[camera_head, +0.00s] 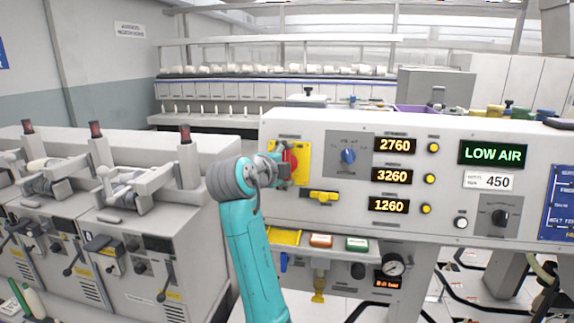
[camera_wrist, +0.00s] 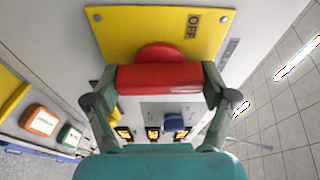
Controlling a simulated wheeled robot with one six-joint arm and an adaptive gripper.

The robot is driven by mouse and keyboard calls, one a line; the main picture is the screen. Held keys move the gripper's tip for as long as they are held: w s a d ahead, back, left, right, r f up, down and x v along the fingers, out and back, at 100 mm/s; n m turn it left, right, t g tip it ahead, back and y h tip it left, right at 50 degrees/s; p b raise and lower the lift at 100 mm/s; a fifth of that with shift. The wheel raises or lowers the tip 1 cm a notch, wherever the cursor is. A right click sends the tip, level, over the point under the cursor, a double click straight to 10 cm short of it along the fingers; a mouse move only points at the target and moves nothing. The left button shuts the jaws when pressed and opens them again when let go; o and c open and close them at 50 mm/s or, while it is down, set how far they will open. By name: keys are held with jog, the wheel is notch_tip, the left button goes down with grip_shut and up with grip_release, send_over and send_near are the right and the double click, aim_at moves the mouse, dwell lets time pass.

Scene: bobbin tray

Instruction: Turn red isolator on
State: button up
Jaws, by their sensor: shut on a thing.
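The red isolator (camera_head: 291,158) sits on a yellow plate (camera_head: 303,165) at the left end of the machine's front panel. In the wrist view its red handle (camera_wrist: 158,78) lies across the picture between my two fingers, with the round red hub (camera_wrist: 160,52) behind it. The yellow plate (camera_wrist: 120,35) bears the word OFF near one corner. My gripper (camera_head: 283,164) is at the isolator and is shut on its red handle; the fingers also show in the wrist view (camera_wrist: 158,90). My gripper and wrist hide part of the isolator in the head view.
Right of the isolator are a blue knob (camera_head: 348,156), numeric displays (camera_head: 394,145) and a green LOW AIR display (camera_head: 492,153). A yellow handle (camera_head: 322,197) juts out just below the isolator. Spindle units (camera_head: 140,260) stand at the left.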

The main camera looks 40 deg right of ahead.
jog(key=shift+m, duration=0.4)
jog(key=o, duration=1)
jog(key=v, duration=1.2)
